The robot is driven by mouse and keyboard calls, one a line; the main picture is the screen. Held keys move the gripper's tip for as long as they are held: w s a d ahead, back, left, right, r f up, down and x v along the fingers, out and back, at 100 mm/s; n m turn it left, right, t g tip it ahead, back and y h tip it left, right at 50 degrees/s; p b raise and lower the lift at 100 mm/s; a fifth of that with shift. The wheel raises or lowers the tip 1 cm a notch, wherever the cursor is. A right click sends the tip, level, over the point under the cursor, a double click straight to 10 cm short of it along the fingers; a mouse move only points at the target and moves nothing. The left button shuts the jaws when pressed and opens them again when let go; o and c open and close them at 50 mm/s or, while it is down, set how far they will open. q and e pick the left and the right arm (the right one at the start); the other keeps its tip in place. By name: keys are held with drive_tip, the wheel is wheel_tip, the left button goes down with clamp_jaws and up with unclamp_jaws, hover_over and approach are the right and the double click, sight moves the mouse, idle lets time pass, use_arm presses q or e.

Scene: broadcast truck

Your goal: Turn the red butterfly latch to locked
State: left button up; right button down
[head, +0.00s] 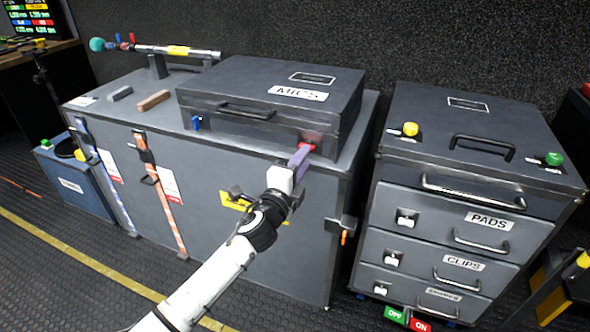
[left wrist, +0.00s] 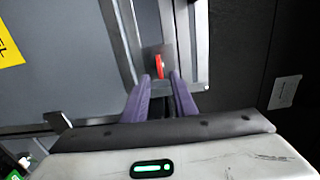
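The red butterfly latch (head: 308,147) is on the front of the MICS case (head: 345,85), near its right end. In the head view my left gripper partly covers it. In the left wrist view the red latch (left wrist: 159,66) shows as a narrow upright piece between and beyond the purple fingertips. My left gripper (head: 299,158) is at the latch, with its fingers pointing toward it. The left gripper (left wrist: 160,77) is open, with a gap between the fingers; I cannot tell whether either touches the latch. My right gripper is in neither view.
A blue latch (head: 196,123) is at the case's left front. A drawer cabinet (head: 455,210) stands to the right, across a narrow gap. A microphone boom (head: 160,50) lies behind.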

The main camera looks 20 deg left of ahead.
use_arm(q)
drive_tip(key=s, duration=0.6)
drive_tip(key=shift+s+a, duration=0.15)
drive_tip(key=shift+s, duration=0.1)
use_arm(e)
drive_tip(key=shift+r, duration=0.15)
use_arm(q)
drive_tip(key=shift+p, duration=0.3)
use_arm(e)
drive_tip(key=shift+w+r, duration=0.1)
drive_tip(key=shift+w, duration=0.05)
